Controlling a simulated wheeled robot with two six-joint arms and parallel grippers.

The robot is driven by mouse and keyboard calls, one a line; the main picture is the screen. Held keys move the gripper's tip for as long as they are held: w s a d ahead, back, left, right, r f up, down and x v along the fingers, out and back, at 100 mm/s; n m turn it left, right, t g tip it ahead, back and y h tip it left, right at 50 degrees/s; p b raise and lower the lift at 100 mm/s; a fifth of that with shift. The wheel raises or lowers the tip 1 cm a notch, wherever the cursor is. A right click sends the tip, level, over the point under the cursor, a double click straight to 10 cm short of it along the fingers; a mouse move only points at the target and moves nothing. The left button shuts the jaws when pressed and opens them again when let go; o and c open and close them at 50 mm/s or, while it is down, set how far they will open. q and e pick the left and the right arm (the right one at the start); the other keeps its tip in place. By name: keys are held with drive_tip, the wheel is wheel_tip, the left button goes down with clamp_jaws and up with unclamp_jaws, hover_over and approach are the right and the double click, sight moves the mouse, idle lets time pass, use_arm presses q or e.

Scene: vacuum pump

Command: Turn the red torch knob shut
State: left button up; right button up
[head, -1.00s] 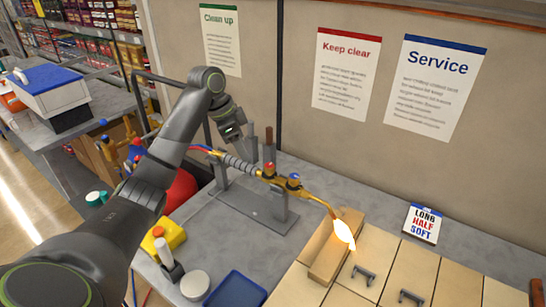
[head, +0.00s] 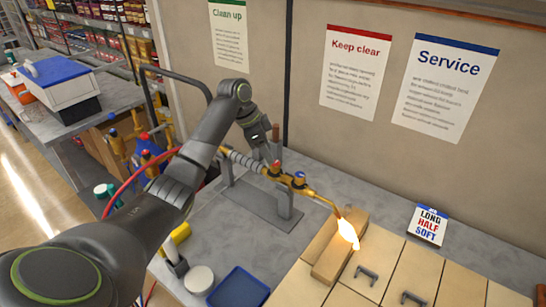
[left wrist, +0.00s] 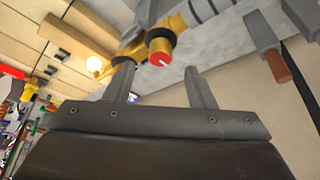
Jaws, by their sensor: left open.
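The brass torch (head: 318,195) lies on a grey metal stand (head: 262,205) on the bench, with a bright flame (head: 348,231) at its tip. Its red knob (head: 276,166) is near the handle, and a blue knob (head: 299,178) is closer to the tip. In the left wrist view the red knob (left wrist: 159,58) faces me with a pale mark on it. My left gripper (head: 268,152) is open, just above and beside the red knob. In the wrist view its fingers (left wrist: 159,75) stand either side of the knob, apart from it. My right gripper is not in view.
The flame is beside a wooden block (head: 340,248) on pale boards. A small "LONG HALF SOFT" sign (head: 428,226) stands at the right. A blue tray (head: 238,289) and white round lid (head: 199,279) are at the front.

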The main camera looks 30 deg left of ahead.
sight(275, 167)
use_arm(q)
drive_tip(key=p+x, duration=0.1)
drive_tip(key=x, duration=0.4)
drive_tip(key=shift+d+f, duration=0.1)
drive_tip(key=shift+f, duration=0.1)
drive_tip(key=c, duration=1)
drive_tip(key=shift+w, duration=0.1)
